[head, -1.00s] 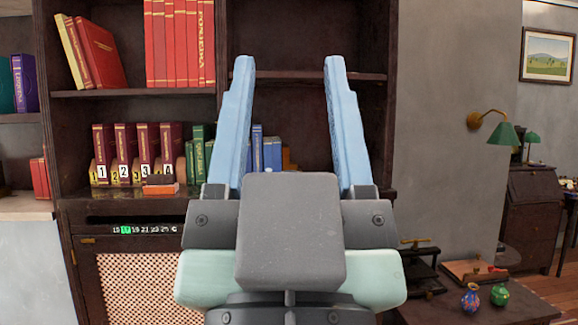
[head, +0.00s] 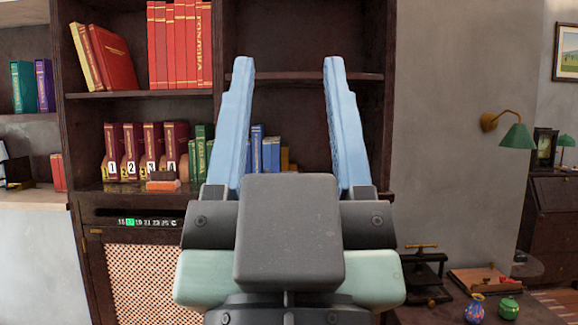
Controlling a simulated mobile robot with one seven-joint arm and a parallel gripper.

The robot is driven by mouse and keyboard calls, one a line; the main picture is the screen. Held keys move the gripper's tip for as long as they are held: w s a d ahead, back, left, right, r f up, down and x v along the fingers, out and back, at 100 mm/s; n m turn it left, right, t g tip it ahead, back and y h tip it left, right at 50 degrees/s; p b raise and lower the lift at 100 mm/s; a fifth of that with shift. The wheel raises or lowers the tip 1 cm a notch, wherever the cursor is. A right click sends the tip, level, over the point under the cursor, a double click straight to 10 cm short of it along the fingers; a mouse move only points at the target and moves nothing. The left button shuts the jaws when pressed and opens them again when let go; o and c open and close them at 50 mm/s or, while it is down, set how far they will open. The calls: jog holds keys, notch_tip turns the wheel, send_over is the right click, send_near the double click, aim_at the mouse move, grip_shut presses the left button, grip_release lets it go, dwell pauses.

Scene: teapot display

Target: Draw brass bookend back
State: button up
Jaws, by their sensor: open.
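My gripper (head: 290,66) is open and empty in the head view, with its two blue fingers pointing up and apart in front of the bookcase. Between the fingers, on the middle shelf, stand blue books (head: 268,152) with a small yellow-gold piece (head: 285,158) at their right end. This may be the brass bookend, but it is small and partly hidden, so I cannot be sure. Gold-coloured rounded pieces also show among the numbered dark red books (head: 131,155) to the left. The fingers do not visibly touch any of these.
The bookcase's upper shelf (head: 300,77) and right upright (head: 386,150) frame the opening. A red-orange block (head: 162,186) lies before the numbered books. A green wall lamp (head: 517,137) hangs right. A low table at lower right holds a blue vase (head: 475,309) and green pot (head: 508,308).

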jog(key=shift+r, duration=0.1)
dwell(0.3)
notch_tip(320, 180, up, 7)
jog(key=p, duration=0.7)
jog(key=shift+c, duration=0.3)
jog(key=shift+c, duration=0.3)
